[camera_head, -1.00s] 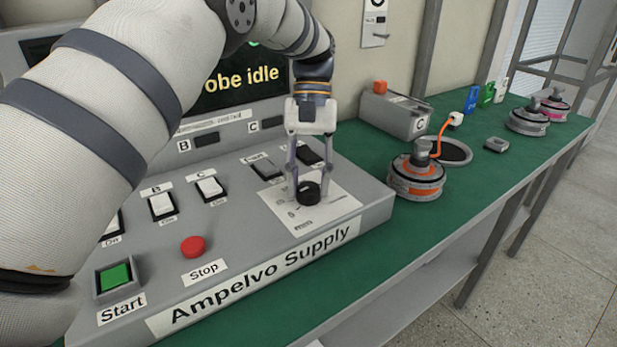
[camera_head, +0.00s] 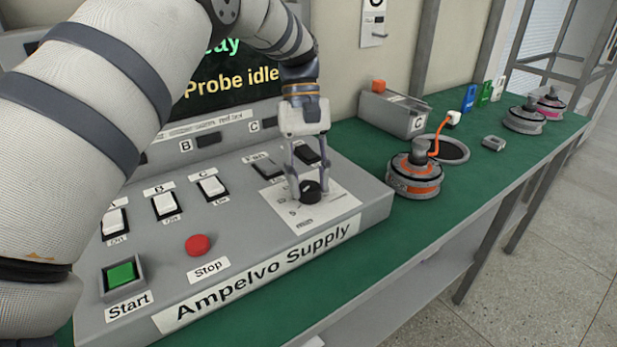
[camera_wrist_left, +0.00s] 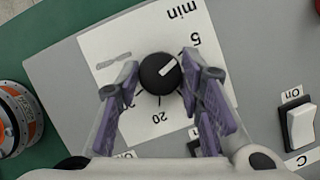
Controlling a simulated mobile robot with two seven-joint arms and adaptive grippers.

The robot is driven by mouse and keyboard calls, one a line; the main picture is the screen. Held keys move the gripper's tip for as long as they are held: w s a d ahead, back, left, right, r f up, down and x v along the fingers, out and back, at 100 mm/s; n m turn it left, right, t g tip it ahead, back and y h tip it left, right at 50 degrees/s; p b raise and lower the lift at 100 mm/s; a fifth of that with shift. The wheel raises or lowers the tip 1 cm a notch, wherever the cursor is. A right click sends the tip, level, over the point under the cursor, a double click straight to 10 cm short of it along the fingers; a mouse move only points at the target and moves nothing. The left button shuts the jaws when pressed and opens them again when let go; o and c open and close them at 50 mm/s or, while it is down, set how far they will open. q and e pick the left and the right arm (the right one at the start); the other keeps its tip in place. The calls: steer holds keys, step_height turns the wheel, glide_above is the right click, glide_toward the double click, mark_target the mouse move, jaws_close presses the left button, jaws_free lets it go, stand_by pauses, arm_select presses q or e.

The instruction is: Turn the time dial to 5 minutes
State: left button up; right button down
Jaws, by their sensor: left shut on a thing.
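The time dial (camera_head: 310,190) is a round black knob on a white scale card (camera_head: 340,203) at the right end of the grey console. In the left wrist view the dial (camera_wrist_left: 152,80) bears a white mark pointing up and right, roughly toward the printed 5 (camera_wrist_left: 195,40); the 20 (camera_wrist_left: 160,116) is below it. My left gripper (camera_head: 309,186) reaches down over the dial, with one purple finger on each side. In the left wrist view the gripper (camera_wrist_left: 159,66) is shut on the dial. My right gripper is out of view.
The console also carries a red Stop button (camera_head: 198,245), a green Start button (camera_head: 121,274) and several white rocker switches (camera_head: 212,187). An orange-banded hub motor (camera_head: 415,178) stands right of the console on the green bench. A screen (camera_head: 225,85) reads "Probe idle".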

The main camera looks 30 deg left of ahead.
arm_select(q)
steer(key=shift+f, duration=0.1)
steer(key=o, duration=1.1)
steer(key=shift+o, duration=0.2)
steer(key=v, duration=0.7)
steer(key=shift+r, duration=0.3)
steer(key=shift+f, duration=0.1)
